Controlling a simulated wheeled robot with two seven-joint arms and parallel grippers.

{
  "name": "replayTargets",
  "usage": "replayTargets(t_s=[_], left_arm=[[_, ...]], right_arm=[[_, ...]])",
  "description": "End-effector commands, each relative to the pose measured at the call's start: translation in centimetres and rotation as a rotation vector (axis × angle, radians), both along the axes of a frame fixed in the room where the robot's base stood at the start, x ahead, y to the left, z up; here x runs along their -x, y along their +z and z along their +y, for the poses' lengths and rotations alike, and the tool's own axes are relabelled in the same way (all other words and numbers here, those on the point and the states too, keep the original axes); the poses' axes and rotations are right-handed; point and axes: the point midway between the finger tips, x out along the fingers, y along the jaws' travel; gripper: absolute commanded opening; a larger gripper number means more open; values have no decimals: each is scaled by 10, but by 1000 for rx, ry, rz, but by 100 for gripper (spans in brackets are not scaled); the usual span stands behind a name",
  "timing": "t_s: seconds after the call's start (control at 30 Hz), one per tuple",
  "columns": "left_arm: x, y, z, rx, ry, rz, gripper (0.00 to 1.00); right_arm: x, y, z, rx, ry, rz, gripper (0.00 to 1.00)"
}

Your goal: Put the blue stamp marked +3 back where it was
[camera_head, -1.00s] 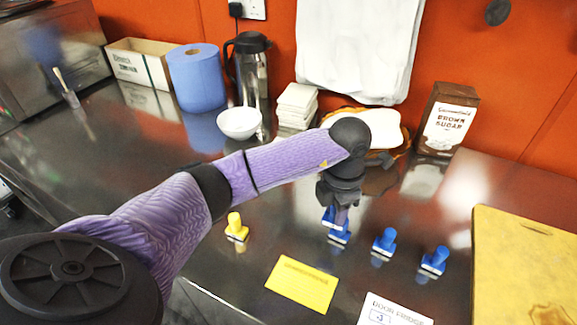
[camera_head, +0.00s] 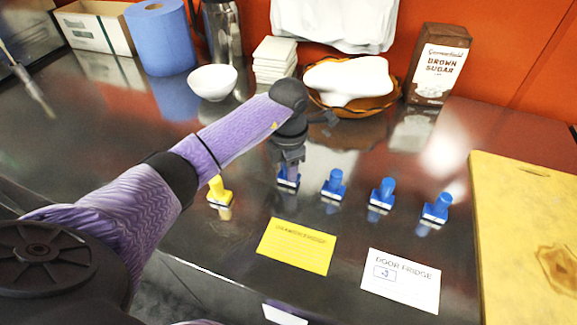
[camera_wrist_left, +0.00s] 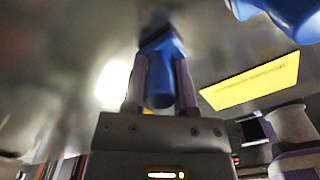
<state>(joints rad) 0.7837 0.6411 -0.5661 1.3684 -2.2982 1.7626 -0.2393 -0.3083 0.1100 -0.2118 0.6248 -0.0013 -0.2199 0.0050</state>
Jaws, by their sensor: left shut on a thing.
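My left gripper (camera_head: 288,160) is shut on a blue stamp (camera_head: 288,178), upright at the left end of a row of blue stamps. In the left wrist view the gripper fingers (camera_wrist_left: 160,85) flank the blue handle (camera_wrist_left: 160,58). The stamp is at or just above the steel counter; I cannot tell whether it touches. Free blue stamps stand to its right: one (camera_head: 333,185), another (camera_head: 382,193) and a third (camera_head: 437,208). A yellow stamp (camera_head: 219,191) stands to its left. No stamp's marking is readable. My right gripper is out of view.
A yellow card (camera_head: 296,247) and a white "Door fridge" card (camera_head: 401,281) lie in front. A yellow board (camera_head: 520,240) is at right. Behind are a bread basket (camera_head: 350,105), a brown sugar box (camera_head: 438,65), white bowl (camera_head: 212,82) and blue roll (camera_head: 160,38).

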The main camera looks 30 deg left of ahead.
Motion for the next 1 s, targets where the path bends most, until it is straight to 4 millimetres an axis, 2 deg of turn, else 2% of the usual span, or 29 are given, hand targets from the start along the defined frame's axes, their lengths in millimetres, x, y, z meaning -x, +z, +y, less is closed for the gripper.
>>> replayTargets(t_s=[0.07,0.1,0.27,0.57,0.67,0.9,1.0], left_arm=[[0,-3,0,0,0,0,0],[0,-3,0,-1,0,-1,38],[0,-2,0,0,0,0,71],[0,2,0,1,0,-1,71],[-1,20,0,-1,-1,-4,71],[-1,89,0,-1,-1,-6,71],[0,108,0,-2,1,-3,71]], right_arm=[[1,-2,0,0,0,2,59],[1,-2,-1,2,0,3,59],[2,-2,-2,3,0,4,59],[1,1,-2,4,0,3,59],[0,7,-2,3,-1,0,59],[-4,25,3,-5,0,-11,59],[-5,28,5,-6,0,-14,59]])
